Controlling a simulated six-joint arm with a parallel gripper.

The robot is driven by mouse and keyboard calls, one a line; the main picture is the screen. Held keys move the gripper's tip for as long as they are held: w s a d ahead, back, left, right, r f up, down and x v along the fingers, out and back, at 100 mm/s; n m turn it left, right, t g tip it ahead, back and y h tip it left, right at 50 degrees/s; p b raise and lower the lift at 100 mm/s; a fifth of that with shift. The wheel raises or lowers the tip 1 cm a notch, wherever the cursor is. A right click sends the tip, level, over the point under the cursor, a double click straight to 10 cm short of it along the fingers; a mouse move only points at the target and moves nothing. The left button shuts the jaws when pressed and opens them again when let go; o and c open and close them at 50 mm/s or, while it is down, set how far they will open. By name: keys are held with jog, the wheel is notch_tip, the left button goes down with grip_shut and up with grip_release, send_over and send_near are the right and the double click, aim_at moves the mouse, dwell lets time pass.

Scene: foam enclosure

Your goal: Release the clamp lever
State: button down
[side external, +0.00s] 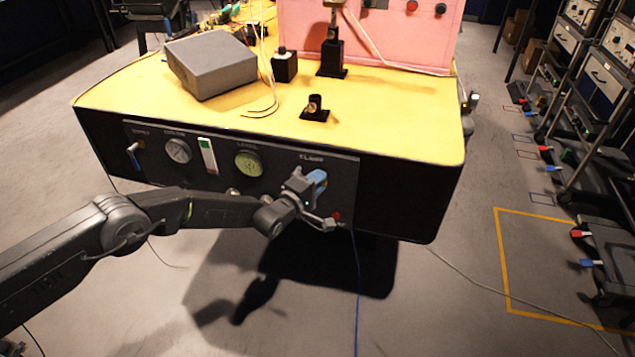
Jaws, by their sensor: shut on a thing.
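The clamp lever (317,177) has a blue handle and sits under the clamp label at the right end of the dark front panel (225,150). My gripper (311,186) is at the lever and shut on it. The gripper body hides the lower part of the lever and its pivot. The blue end shows just above and right of the jaws.
Cables hang below the panel.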

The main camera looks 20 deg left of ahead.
jog(key=c, duration=1)
grip_release()
jog(key=shift+c, duration=0.2)
jog(key=v, duration=1.3)
jog(key=shift+s, duration=0.35)
jog(key=shift+a+r, duration=0.1)
